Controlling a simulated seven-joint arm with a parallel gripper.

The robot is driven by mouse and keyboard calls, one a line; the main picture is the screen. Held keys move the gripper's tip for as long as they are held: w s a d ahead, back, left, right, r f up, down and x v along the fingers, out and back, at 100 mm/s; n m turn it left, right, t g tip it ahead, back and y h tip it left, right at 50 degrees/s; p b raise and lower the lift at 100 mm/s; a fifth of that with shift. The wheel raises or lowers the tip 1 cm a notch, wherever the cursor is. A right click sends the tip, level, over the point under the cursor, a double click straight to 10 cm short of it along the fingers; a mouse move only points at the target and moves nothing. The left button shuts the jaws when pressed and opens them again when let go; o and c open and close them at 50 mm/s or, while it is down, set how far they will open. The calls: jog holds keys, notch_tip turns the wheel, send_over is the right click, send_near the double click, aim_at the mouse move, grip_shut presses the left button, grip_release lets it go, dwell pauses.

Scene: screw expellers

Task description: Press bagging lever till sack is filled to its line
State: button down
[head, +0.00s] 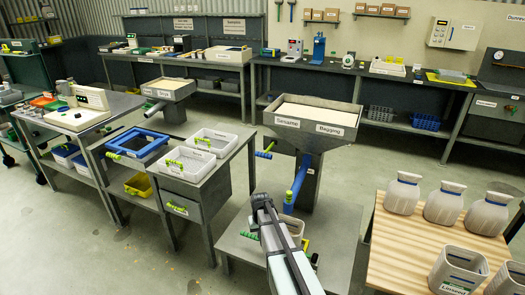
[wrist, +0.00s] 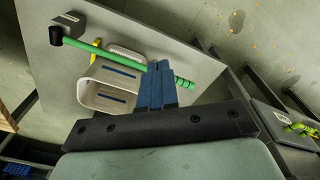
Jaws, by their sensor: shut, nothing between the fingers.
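The bagging hopper (head: 317,112), labelled Sesame and Bagging, holds pale material, with a blue chute (head: 297,182) below it. A pale open sack (head: 296,224) stands on the low grey table, partly hidden by my arm. In the wrist view the sack (wrist: 98,97) shows blue lines; its fill level is unclear. The green bagging lever (wrist: 110,58) runs from a black pivot past the sack to a ridged grip, which also shows in the head view (head: 250,235). My gripper (wrist: 161,66) is shut and empty, its blue fingers overlapping the lever near the grip; contact is unclear.
The low grey table (head: 340,235) has bare room to the right of the sack. A wooden table (head: 395,255) with several pale filled sacks (head: 443,203) stands at right. A grey bench (head: 225,165) with white trays stands at left.

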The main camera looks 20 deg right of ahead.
jog(key=w+d+r+t, duration=0.2)
jog(key=w+d+r, duration=0.3)
jog(key=w+r, duration=0.8)
notch_tip(320, 180, up, 20)
jog(key=n+h, duration=0.1)
jog(key=n, duration=0.5)
send_over(263, 154)
jog(key=a, duration=0.2)
jog(key=shift+s+a+f+n+g, duration=0.1)
jog(key=shift+s+n+g, duration=0.3)
jog(key=shift+n, duration=0.85)
jog(key=shift+s+f+n+g, duration=0.1)
jog(key=shift+s+n, duration=0.55)
jog(key=shift+n, duration=0.6)
jog(key=f, duration=0.4)
jog(key=w+d+f, duration=0.1)
jog(key=f, duration=0.4)
jog(key=w+d+f, duration=0.1)
jog(key=f, duration=0.3)
jog(key=shift+f, duration=0.35)
jog(key=shift+s+a+f, duration=0.1)
